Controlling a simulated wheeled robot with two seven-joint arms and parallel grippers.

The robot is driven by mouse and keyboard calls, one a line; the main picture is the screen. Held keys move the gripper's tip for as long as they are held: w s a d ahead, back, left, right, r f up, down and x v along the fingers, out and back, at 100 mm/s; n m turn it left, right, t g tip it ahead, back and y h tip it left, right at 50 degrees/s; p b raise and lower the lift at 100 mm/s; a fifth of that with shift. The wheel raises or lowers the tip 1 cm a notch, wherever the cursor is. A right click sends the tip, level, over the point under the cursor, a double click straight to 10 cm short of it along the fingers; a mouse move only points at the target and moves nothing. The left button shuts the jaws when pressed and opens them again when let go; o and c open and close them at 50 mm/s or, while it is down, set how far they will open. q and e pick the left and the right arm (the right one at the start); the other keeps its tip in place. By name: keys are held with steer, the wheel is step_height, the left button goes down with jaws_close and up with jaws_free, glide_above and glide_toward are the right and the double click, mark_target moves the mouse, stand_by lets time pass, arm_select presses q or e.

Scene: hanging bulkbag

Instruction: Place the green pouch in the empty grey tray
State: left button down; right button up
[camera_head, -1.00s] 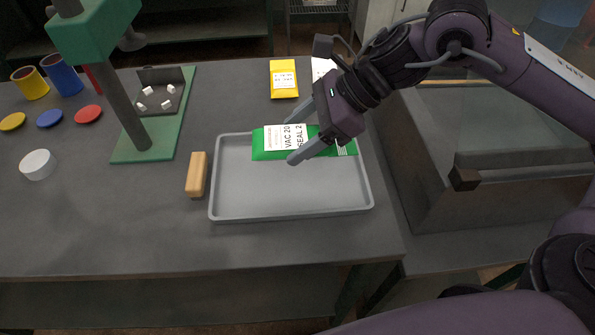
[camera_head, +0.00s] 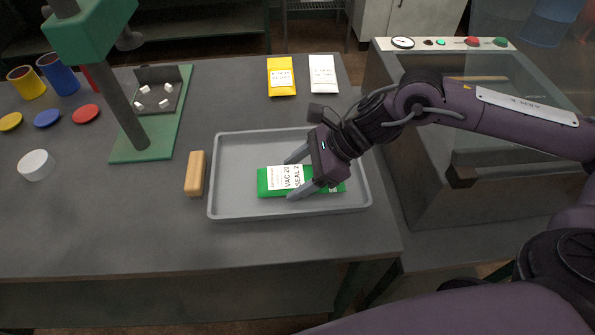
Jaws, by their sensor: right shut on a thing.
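The green pouch (camera_head: 265,182) has a white label with printed text. It is within the outline of the grey tray (camera_head: 232,213), in its middle to right part. I cannot tell whether it touches the tray floor. My right gripper (camera_head: 291,176) is shut on the green pouch, with its fingers spread to either side of it. The gripper covers the right part of the pouch. Apart from the pouch, the tray is empty. My left gripper is not in view.
A wooden block (camera_head: 195,174) stands just left of the tray. A yellow pouch (camera_head: 281,77) and a white pouch (camera_head: 323,75) lie behind it. A green press stand (camera_head: 145,150) is at the left. A machine with a glass lid (camera_head: 440,150) stands at the right.

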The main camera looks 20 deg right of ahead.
steer(key=shift+f, duration=0.1)
steer(key=o, duration=0.7)
steer(key=shift+c, duration=0.2)
steer(key=o, duration=0.5)
steer(key=shift+c, duration=0.2)
steer(key=shift+d+r, duration=0.3)
steer(key=shift+r, duration=0.05)
steer(key=b+v, duration=0.1)
steer(key=v, duration=1)
steer(key=shift+s, duration=0.15)
steer(key=shift+r, duration=0.2)
